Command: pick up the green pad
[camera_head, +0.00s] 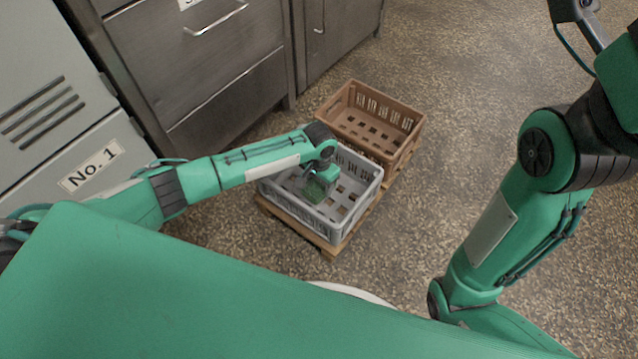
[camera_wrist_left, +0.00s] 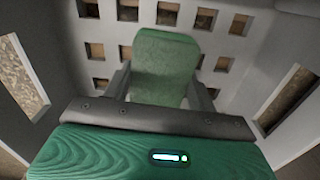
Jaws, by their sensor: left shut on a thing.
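The green pad (camera_wrist_left: 163,66) is between the two fingers of my left gripper (camera_wrist_left: 160,85) in the left wrist view. It is a flat green piece with rounded corners. My left gripper (camera_head: 316,194) is shut on it and reaches down inside the grey crate (camera_head: 346,213) in the head view. The pad is hard to tell from my green gripper in the head view. Whether the pad touches the crate floor I cannot tell.
The grey crate's slotted walls (camera_wrist_left: 240,62) stand close around my left gripper. A brown crate (camera_head: 402,112) stands right behind the grey one, on a wooden pallet (camera_head: 330,251). Metal cabinets (camera_head: 205,60) line the left. The speckled floor (camera_head: 470,60) is clear to the right.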

